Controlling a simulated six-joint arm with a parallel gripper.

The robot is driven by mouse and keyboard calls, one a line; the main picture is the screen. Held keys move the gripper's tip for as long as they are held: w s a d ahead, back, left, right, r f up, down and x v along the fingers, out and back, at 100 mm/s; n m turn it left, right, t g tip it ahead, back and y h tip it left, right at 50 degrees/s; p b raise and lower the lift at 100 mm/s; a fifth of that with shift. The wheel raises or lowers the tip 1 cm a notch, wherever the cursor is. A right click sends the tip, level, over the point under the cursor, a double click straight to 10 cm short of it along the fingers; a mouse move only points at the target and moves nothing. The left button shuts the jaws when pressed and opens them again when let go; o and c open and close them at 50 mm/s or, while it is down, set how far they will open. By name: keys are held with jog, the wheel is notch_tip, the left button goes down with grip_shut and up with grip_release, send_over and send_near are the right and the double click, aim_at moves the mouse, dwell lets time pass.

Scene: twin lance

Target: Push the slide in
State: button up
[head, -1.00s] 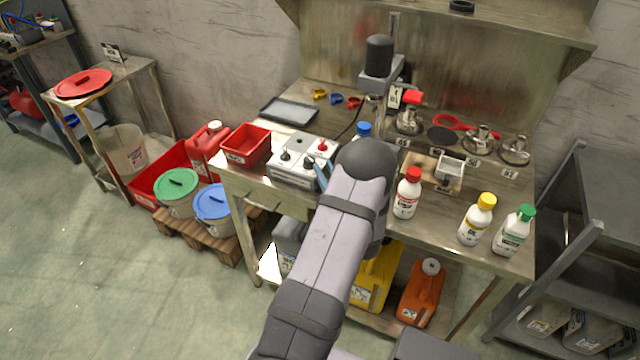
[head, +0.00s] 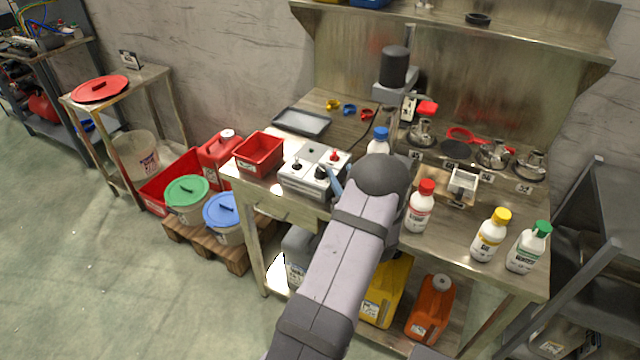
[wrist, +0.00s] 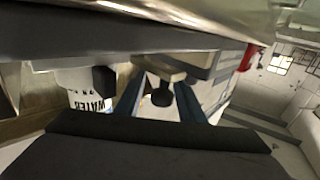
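A grey-white control box (head: 303,185) stands at the front left of the bench, with black knobs and a red knob (head: 334,156) on top. I cannot tell for sure which part is the slide. A black knob (wrist: 161,97) on a short stem shows in the wrist view; it appears to be the box's front black knob (head: 320,172). My gripper (wrist: 160,100) is open, with its blue fingers on either side of this knob and gaps visible. In the head view my gripper (head: 335,181) is beside the box's right side, mostly hidden by my arm.
A blue-capped bottle (head: 379,142) stands just behind my wrist; a water label (wrist: 91,103) shows close by. A red bin (head: 258,153) is left of the box. Red-capped (head: 420,207), yellow-capped (head: 491,235) and green-capped (head: 528,248) bottles stand to the right.

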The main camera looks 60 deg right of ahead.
jog(key=shift+w+a, duration=0.1)
jog(key=shift+a, duration=0.1)
jog(key=shift+a+p, duration=0.45)
jog(key=shift+a, duration=0.15)
jog(key=a+p, duration=0.3)
jog(key=a, duration=0.3)
jog(key=shift+a+r, duration=0.1)
jog(key=shift+a, duration=0.25)
jog(key=b+v, duration=0.3)
jog(key=v, duration=0.4)
jog(key=w+a+f+n+y+b, duration=0.15)
jog(key=w+n+y, duration=0.5)
jog(key=w, duration=0.65)
jog(key=w+a+f+n+g+y+p, duration=0.1)
jog(key=w+a+g, duration=0.4)
jog(key=a, duration=0.7)
jog(key=shift+w+f+n+y, duration=0.35)
jog(key=shift+w+f, duration=0.05)
jog(key=shift+w, duration=0.75)
